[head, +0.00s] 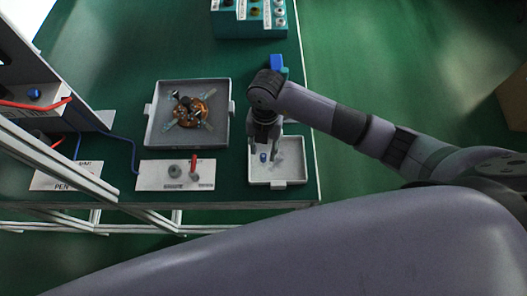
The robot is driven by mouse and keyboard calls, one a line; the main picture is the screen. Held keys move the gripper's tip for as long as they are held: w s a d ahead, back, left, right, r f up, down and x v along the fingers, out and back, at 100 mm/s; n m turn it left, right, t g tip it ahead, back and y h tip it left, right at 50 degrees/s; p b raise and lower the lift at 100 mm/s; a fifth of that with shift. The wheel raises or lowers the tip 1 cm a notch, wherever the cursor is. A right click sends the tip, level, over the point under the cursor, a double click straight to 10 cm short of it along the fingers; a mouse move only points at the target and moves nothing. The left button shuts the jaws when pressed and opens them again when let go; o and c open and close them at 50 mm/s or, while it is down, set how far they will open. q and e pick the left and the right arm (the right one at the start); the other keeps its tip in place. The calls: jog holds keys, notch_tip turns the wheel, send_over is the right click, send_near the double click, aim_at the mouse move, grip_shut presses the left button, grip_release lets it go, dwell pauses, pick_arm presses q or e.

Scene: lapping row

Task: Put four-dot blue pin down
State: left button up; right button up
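A small blue pin (263,157) shows in the pale tray (293,173) at the right front of the green table. Its dots are too small to make out. My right gripper (263,150) points down over this tray. Its two fingers look spread, one on each side of the pin and apart from it. I cannot tell whether the pin touches the tray floor. Clear or whitish small pieces (279,160) lie just right of the pin. My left gripper is not in view.
A larger grey tray (153,136) with a copper-coloured round assembly (189,112) stands to the left. A white board (150,175) with small parts lies in front of it. The table's right edge is close.

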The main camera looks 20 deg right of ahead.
notch_tip(320, 180, up, 9)
jog(key=w+b, duration=0.1)
jog(key=shift+d+b, duration=0.3)
jog(key=shift+r, duration=0.1)
